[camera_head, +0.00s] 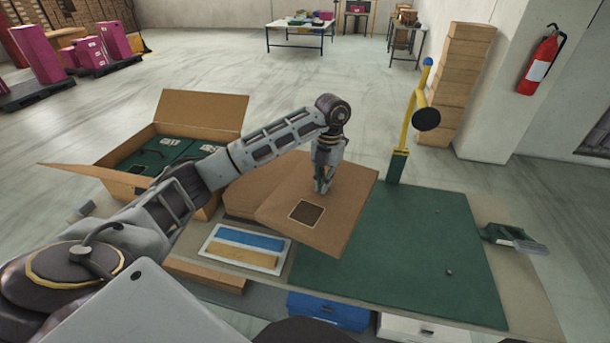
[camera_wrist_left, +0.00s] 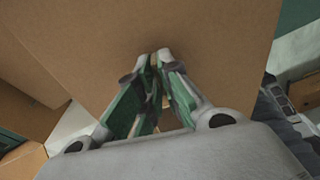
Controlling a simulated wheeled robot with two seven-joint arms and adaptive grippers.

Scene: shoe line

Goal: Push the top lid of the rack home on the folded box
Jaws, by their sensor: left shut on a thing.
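A brown cardboard box (camera_head: 345,205) with a dark square patch on its face sits on the bench, at the left edge of the green mat. Its large brown panel, the lid, is tilted and fills much of the left wrist view (camera_wrist_left: 215,40). My left gripper (camera_head: 323,188) reaches down onto this panel from above. In the left wrist view its fingertips (camera_wrist_left: 157,60) are close together at the cardboard, shut on it. The edge between the fingertips is hidden. My right gripper is out of view.
An open carton (camera_head: 205,108) with green contents stands left of the box. A white tray (camera_head: 213,255) with blue and tan strips lies in front. The green mat (camera_head: 420,250) is mostly clear on the right. A yellow post (camera_head: 408,125) rises at its back edge.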

